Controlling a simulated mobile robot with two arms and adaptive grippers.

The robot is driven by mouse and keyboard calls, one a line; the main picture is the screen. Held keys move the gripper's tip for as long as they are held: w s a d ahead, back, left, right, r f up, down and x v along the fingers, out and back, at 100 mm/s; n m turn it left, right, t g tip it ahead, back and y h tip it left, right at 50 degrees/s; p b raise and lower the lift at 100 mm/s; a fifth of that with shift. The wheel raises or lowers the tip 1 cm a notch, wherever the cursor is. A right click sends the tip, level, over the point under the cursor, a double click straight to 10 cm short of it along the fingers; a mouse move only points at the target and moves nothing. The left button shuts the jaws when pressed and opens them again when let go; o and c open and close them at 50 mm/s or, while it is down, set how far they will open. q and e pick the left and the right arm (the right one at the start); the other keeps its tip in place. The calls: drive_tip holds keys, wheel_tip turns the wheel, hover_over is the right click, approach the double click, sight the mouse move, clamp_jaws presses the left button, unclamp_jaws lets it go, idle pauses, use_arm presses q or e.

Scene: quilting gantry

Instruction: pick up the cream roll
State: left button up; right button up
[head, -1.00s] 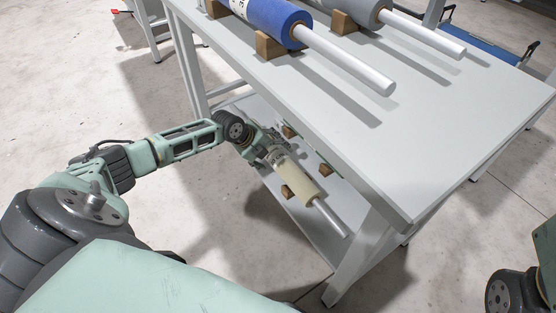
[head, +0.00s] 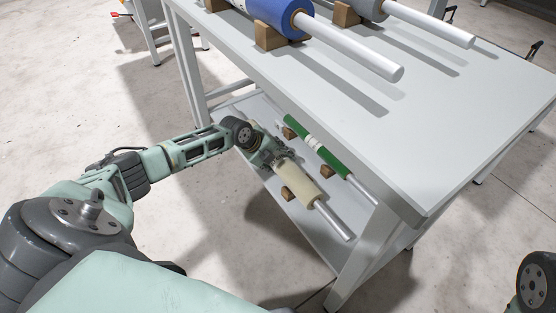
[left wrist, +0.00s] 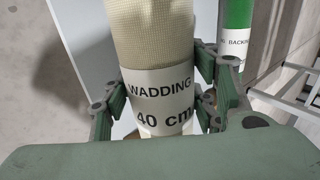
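The cream roll (head: 297,182) is at the lower shelf under the table, with a pale core tube sticking out toward the lower right. In the left wrist view the roll (left wrist: 156,32) has a white label reading "WADDING 40 cm". My left gripper (head: 268,152) is at the roll's upper-left end. In the left wrist view its fingers (left wrist: 162,106) lie against both sides of the roll at the label, shut on it. I cannot tell whether the roll still rests on its wooden block (head: 288,194). My right gripper is out of view.
A green roll (head: 330,157) lies beside the cream roll on the lower shelf (head: 262,178). The tabletop (head: 440,120) overhangs both. A blue roll (head: 278,18) and a grey roll (head: 368,8) rest on it. A table leg (head: 350,268) stands at the near corner.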

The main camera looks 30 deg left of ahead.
use_arm(q)
drive_tip(key=c, duration=0.9)
drive_tip(key=shift+c, duration=0.9)
drive_tip(key=shift+r, duration=0.1)
